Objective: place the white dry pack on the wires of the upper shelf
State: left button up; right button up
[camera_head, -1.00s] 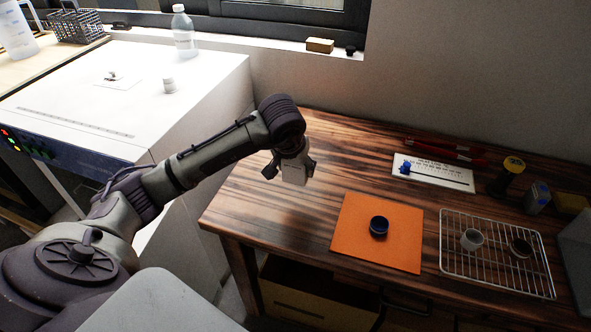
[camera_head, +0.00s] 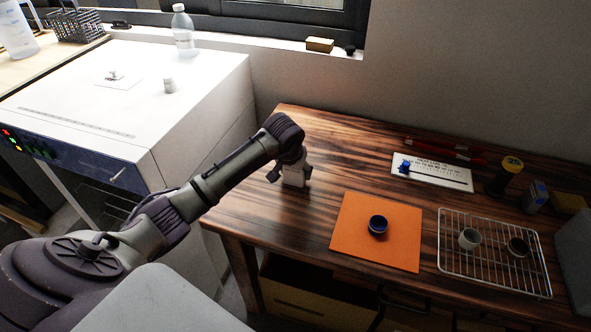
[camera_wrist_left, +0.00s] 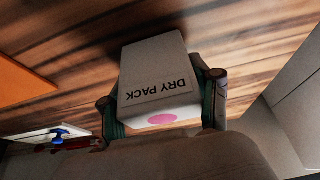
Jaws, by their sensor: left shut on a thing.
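The white dry pack (camera_head: 294,179) is a small box, labelled DRY PACK with a pink dot in the left wrist view (camera_wrist_left: 155,60). My left gripper (camera_wrist_left: 163,110) is shut on it, one finger on each side. In the head view my left gripper (camera_head: 291,172) holds the pack low at the left part of the wooden bench; I cannot tell if it touches the top. The white oven (camera_head: 200,95) stands left of the bench, with a lit control panel (camera_head: 35,148). Dark wire shelving (camera_head: 103,203) shows under the panel, partly hidden by my arm. My right gripper is out of view.
A wire rack (camera_head: 480,262) with two small cups is further right. A bottle (camera_head: 183,32) and a small white jar (camera_head: 169,85) stand on the oven.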

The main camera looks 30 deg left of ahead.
pick_arm(q)
jog(key=shift+f, duration=0.15)
jog(key=o, duration=1.2)
